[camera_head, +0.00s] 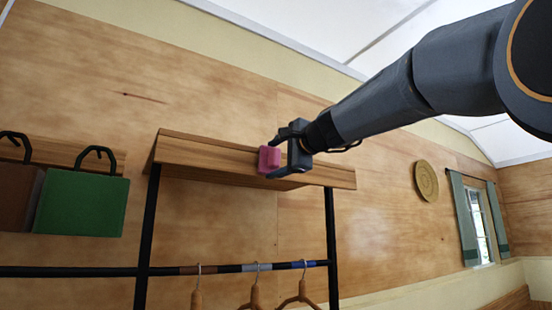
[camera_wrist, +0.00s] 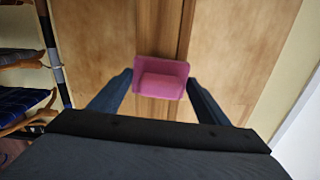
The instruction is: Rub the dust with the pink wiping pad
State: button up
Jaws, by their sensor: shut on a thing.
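The pink wiping pad (camera_head: 268,159) is held between the fingers of my gripper (camera_head: 283,153) in the head view. The pad is at the front edge of a wooden shelf (camera_head: 205,154) on a black frame; whether it touches the shelf I cannot tell. In the wrist view the pink pad (camera_wrist: 161,78) lies between the tips of my two dark fingers (camera_wrist: 160,92), against the wood. No dust can be made out in either view.
Below the shelf, a black rail (camera_head: 220,268) carries several wooden hangers (camera_head: 256,296). A green bag (camera_head: 82,203) and a brown bag hang at the left.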

jog(key=shift+w+a, duration=0.3)
jog(key=shift+w, duration=0.1)
jog(key=shift+s+a+p, duration=0.3)
jog(key=shift+s+a, duration=0.35)
jog(key=shift+a, duration=0.15)
jog(key=shift+s+a+p, duration=0.25)
jog(key=shift+s+a, duration=0.35)
jog(key=shift+a, duration=0.2)
jog(key=shift+w, duration=0.2)
jog(key=shift+w+d+b, duration=0.4)
jog(key=shift+w+d, duration=0.2)
jog(key=shift+d, duration=0.2)
jog(key=shift+w+d+b, duration=0.35)
jog(key=shift+w+d, duration=0.25)
jog(key=shift+d, duration=0.15)
